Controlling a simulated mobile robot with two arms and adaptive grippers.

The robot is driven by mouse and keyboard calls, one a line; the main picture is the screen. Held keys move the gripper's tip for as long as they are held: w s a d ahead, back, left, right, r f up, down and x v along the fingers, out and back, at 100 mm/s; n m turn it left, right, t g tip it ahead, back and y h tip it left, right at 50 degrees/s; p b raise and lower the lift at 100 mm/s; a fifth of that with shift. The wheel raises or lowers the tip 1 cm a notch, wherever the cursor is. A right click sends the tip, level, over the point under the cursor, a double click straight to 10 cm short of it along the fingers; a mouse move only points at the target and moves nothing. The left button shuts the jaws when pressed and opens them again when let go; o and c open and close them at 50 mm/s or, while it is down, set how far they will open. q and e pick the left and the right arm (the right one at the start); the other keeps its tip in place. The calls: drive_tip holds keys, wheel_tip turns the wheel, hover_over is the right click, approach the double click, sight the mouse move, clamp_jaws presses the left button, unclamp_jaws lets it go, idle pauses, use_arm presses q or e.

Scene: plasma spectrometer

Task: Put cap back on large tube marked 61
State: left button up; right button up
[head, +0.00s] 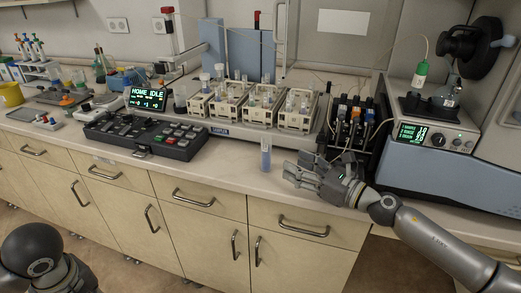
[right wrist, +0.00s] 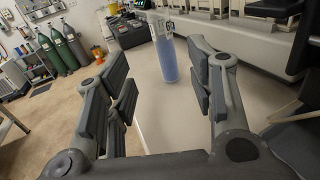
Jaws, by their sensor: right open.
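A large clear tube with blue liquid (head: 265,157) stands upright on the counter near its front edge. In the right wrist view the tube (right wrist: 167,60) is ahead of my fingers, with a pale band and dark marks near its top. I cannot make out a loose cap. My left gripper is out of view.
Tube racks (head: 268,117) stand on a grey tray behind the tube. A dark keypad (head: 145,134) is at left. A pump block (head: 350,122) and a blue-grey instrument (head: 425,170) are behind and right of my right gripper.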

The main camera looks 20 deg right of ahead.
sight(270, 149)
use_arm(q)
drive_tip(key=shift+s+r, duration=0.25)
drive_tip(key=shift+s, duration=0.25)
use_arm(e)
drive_tip(key=shift+s+r, duration=0.3)
drive_tip(key=shift+s, duration=0.2)
use_arm(q)
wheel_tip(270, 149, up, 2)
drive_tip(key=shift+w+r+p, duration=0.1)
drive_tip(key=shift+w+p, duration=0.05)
drive_tip(key=shift+p, duration=1.05)
use_arm(e)
drive_tip(key=x, duration=0.6)
drive_tip(key=shift+w, duration=0.2)
drive_tip(key=shift+w+a+f, duration=0.15)
drive_tip(key=shift+w+a, duration=0.05)
drive_tip(key=shift+w, duration=0.15)
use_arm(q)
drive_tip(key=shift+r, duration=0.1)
use_arm(e)
drive_tip(key=shift+w, duration=0.15)
use_arm(q)
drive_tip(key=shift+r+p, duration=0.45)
drive_tip(key=shift+p, duration=0.1)
use_arm(e)
drive_tip(key=x, duration=0.4)
drive_tip(key=shift+w+d, duration=0.15)
drive_tip(key=shift+w, duration=0.1)
drive_tip(key=shift+w+a, duration=0.2)
drive_tip(key=shift+w, duration=0.05)
